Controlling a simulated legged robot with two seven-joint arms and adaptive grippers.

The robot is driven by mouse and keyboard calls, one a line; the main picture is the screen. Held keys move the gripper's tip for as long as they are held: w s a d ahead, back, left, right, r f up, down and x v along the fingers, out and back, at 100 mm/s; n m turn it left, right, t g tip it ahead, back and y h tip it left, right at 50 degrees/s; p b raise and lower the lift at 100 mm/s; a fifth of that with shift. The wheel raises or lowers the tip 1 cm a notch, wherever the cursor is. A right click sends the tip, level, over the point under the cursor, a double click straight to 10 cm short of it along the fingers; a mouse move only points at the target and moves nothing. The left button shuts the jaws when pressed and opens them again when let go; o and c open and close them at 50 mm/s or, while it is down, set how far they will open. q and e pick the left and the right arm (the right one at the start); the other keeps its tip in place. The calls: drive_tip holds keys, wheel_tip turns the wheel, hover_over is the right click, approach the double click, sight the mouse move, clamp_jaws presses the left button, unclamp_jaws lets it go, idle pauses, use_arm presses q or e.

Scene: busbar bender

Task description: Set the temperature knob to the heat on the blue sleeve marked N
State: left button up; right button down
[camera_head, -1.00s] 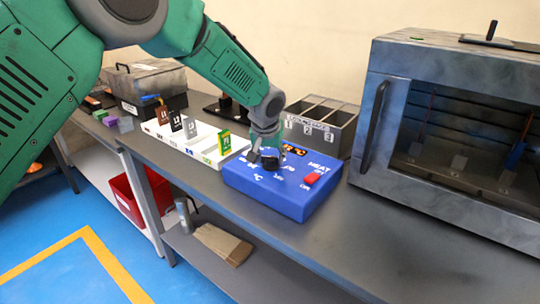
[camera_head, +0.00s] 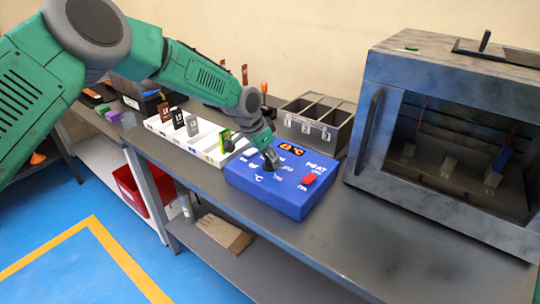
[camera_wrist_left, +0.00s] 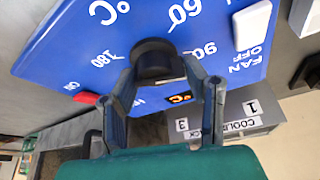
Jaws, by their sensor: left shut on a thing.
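The temperature control box (camera_head: 300,203) is blue, with an orange-lit display (camera_head: 291,150) whose digits are too small to read. My left gripper (camera_head: 270,160) reaches down onto its front and mostly hides the black knob there. In the left wrist view my left gripper (camera_wrist_left: 160,75) is shut with its fingers on the black knob (camera_wrist_left: 152,50). The marks 60, 90 and 180 show around the knob. A blue sleeve (camera_head: 502,154) hangs on a rod inside the oven at right; its letter is not legible. My right gripper is out of view.
The grey oven (camera_head: 440,60) stands right of the box. A grey bin (camera_head: 318,112) with several compartments is behind it. A red switch (camera_head: 309,179) is on the box. The front bench at right is clear.

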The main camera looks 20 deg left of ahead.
use_arm(q)
drive_tip(key=shift+m+g, duration=0.3)
drive_tip(key=shift+m, duration=0.5)
drive_tip(key=o, duration=1.1)
drive_tip(key=shift+w+h, duration=0.1)
drive_tip(key=shift+h, duration=0.2)
drive_tip(key=shift+o, duration=0.2)
drive_tip(key=shift+a+r, duration=0.1)
drive_tip(key=shift+r, duration=0.05)
drive_tip(key=v, duration=1.1)
drive_tip(key=shift+r, duration=0.2)
